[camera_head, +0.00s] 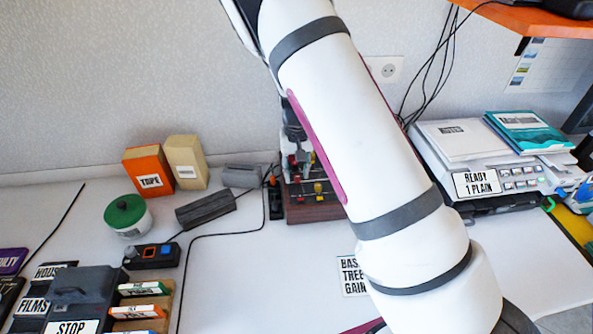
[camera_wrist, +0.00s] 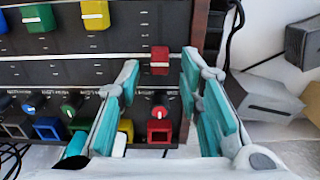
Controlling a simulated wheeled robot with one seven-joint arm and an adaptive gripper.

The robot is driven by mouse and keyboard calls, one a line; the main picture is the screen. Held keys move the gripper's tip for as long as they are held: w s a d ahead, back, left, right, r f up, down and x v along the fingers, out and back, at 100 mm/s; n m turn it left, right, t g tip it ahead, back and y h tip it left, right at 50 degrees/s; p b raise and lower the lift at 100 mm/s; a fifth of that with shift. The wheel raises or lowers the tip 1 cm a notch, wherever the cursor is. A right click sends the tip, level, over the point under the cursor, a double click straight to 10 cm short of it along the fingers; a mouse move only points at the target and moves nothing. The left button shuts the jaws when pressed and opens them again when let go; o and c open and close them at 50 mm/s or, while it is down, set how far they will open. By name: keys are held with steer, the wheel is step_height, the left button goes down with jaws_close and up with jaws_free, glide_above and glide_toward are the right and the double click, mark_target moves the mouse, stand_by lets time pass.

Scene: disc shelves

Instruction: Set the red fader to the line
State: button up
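The red fader (camera_wrist: 160,60) is a red cap with a pale line across it, on the dark mixer panel (camera_wrist: 85,72) in the wrist view. My gripper (camera_wrist: 161,72) has two teal fingers, spread apart. The cap shows between the fingertips, with a gap visible on each side; I cannot tell the depth between tips and cap. A red knob (camera_wrist: 158,112) and a red button (camera_wrist: 159,132) lie below the fader. In the head view the mixer (camera_head: 318,212) is partly hidden behind my arm.
Green (camera_wrist: 38,18) and yellow (camera_wrist: 95,14) faders sit left of the red one. A grey box (camera_wrist: 262,97) lies right of the mixer. In the head view a printer (camera_head: 475,155) stands right, and a green-lidded tub (camera_head: 127,217) left. Cables cross the table.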

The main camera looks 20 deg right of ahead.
step_height(320, 180, up, 12)
stand_by(0.5)
steer(key=s+a+r+t+y+p, duration=0.1)
steer(key=s+r+t+y, duration=0.1)
steer(key=s+r, duration=1.4)
steer(key=s+r+n+t+h+p, duration=0.1)
steer(key=s+r+n+t+h, duration=0.1)
steer(key=s, duration=1.6)
steer(key=shift+s+d+r, duration=0.2)
steer(key=shift+d+r, duration=0.05)
steer(key=shift+r, duration=0.4)
